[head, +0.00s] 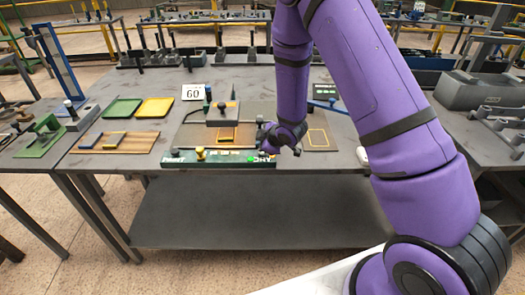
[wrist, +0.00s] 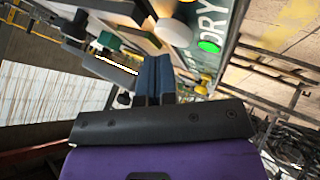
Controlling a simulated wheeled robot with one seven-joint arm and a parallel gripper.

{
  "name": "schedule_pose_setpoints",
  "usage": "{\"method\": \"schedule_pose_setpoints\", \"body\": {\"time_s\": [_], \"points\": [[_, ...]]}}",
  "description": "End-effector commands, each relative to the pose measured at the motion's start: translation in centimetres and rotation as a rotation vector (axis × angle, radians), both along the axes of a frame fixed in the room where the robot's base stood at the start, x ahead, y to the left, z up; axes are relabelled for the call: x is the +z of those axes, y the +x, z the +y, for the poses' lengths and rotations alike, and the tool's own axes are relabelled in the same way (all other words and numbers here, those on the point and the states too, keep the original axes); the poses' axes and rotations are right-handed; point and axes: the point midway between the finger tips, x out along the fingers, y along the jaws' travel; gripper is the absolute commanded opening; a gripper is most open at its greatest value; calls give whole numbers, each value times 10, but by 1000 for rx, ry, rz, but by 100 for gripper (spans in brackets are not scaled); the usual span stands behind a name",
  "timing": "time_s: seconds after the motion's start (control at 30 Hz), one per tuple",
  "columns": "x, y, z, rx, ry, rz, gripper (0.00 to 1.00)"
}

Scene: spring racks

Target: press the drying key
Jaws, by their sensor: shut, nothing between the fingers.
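A dark green panel (head: 222,160) lies along the front edge of the table, lettered PAINT at its left end and with a lit green lamp (head: 251,158) near its right end. In the wrist view the lamp (wrist: 209,46) sits beside the lettering DRY (wrist: 214,16), and a pale round key (wrist: 174,32) is next to them. My gripper (head: 266,140) is just above and behind the panel's right end. Its dark fingers (wrist: 154,62) are shut and empty, and appear close to the pale key; I cannot tell whether they touch. The key is not clear in the head view.
A yellow knob (head: 200,153) stands on the panel's left part. Behind it are a grey block (head: 222,114) and a sign reading 60 (head: 193,92). Green (head: 122,110) and yellow (head: 155,107) trays lie at left.

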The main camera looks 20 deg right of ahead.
Motion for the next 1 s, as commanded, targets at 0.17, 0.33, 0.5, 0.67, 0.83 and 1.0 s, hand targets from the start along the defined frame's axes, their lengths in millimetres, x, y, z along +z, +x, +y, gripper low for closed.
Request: {"method": "schedule_pose_setpoints", "body": {"time_s": [0.17, 0.33, 0.5, 0.67, 0.83, 1.0], "points": [[-4, 0, 0, -1, 1, 0, 0], [-4, 0, 0, -1, 1, 0, 0], [-4, 0, 0, -1, 0, 1, 0], [-6, 0, 0, -1, 0, 1, 0], [-8, 0, 0, -1, 0, 1, 0], [-9, 0, 0, -1, 0, 1, 0]]}}
